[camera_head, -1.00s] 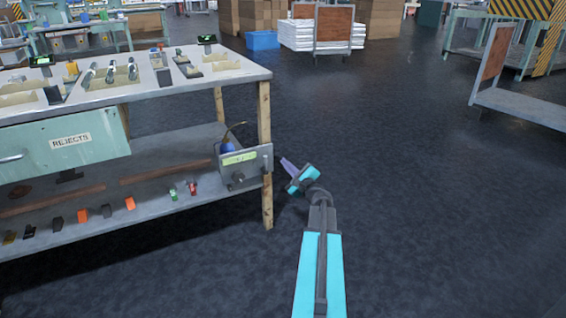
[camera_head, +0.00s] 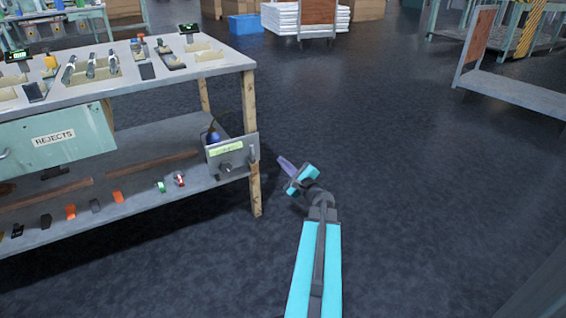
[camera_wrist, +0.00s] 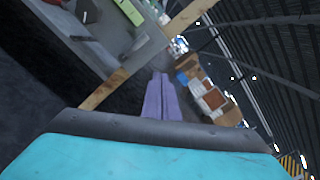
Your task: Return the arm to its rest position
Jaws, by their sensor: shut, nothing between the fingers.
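My gripper (camera_head: 285,164) is over the dark floor, just right of the workbench's near right leg in the head view. Its purple fingers are shut together with nothing between them. In the wrist view the closed fingers (camera_wrist: 162,97) point toward the bench leg (camera_wrist: 135,70) and the open hall beyond. My arm comes up from the bottom of the head view, and the gripper stays apart from the bench.
The workbench (camera_head: 150,92) on the left holds trays and a "REJECTS" drawer (camera_head: 52,138). A grey box (camera_head: 232,154) with a green label is at its right end. A cart (camera_head: 515,100) stands at right. The floor (camera_head: 400,170) between is clear.

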